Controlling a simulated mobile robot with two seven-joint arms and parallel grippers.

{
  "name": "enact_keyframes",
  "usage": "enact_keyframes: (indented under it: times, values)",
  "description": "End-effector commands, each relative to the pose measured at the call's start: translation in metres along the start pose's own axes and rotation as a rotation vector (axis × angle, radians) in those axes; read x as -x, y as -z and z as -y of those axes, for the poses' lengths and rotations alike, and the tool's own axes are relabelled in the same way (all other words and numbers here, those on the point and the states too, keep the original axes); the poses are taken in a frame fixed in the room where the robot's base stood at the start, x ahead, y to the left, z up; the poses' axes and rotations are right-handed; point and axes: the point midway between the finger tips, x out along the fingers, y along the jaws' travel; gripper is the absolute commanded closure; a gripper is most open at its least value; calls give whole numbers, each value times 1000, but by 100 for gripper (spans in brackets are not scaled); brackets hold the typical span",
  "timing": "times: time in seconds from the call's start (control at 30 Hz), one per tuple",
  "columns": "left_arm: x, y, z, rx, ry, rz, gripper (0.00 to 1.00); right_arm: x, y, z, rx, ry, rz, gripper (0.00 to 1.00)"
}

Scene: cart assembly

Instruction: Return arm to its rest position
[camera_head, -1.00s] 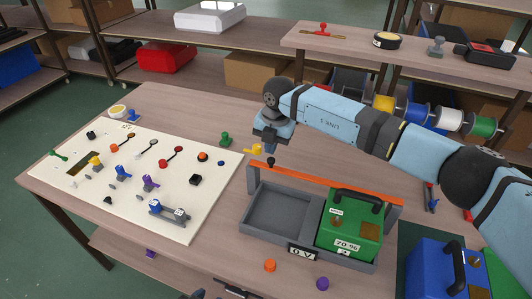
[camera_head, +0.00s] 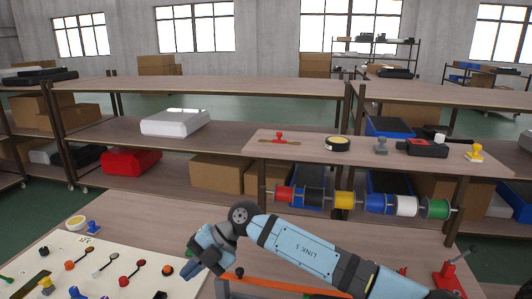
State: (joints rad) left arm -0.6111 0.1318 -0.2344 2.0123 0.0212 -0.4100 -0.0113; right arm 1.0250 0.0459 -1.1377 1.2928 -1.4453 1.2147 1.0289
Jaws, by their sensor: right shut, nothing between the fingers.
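My right arm (camera_head: 295,248), light blue with dark joints, reaches in from the lower right over the workbench. My right gripper (camera_head: 202,258) is shut and empty, above the table between the white control panel (camera_head: 95,258) and the orange bar (camera_head: 285,289) of the grey tray frame. It points down and left, apart from the panel. My left gripper is not in view. Most of the tray is cut off at the bottom edge.
A raised shelf (camera_head: 300,145) behind the bench carries a black-and-yellow tape roll (camera_head: 337,144) and stamps. Coloured spools (camera_head: 344,200) hang below it. A red stand (camera_head: 450,279) is at the lower right. Bare tabletop (camera_head: 150,213) lies left of the gripper.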

Motion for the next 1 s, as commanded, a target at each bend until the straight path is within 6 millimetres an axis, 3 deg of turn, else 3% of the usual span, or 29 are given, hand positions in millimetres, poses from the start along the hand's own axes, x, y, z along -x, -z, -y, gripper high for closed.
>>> enact_keyframes:
  times: [0.1,0.27,0.37,0.47,0.57,0.77,0.87,1.0]
  values:
    - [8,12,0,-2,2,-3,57,-13,32,-9,-36,-321,-116,100]
    - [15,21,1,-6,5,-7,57,0,53,-11,-145,-743,-162,100]
    - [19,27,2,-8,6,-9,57,18,56,1,-254,-985,-137,100]
    - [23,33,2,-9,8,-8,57,38,53,26,-393,-1200,-75,100]
    - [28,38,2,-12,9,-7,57,57,48,64,-558,-1379,19,100]
    - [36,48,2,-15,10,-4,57,80,52,174,-950,-1604,272,100]
    - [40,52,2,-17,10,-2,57,83,67,239,-1165,-1643,413,100]
    - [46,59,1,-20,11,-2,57,79,106,328,-1468,-1615,596,100]
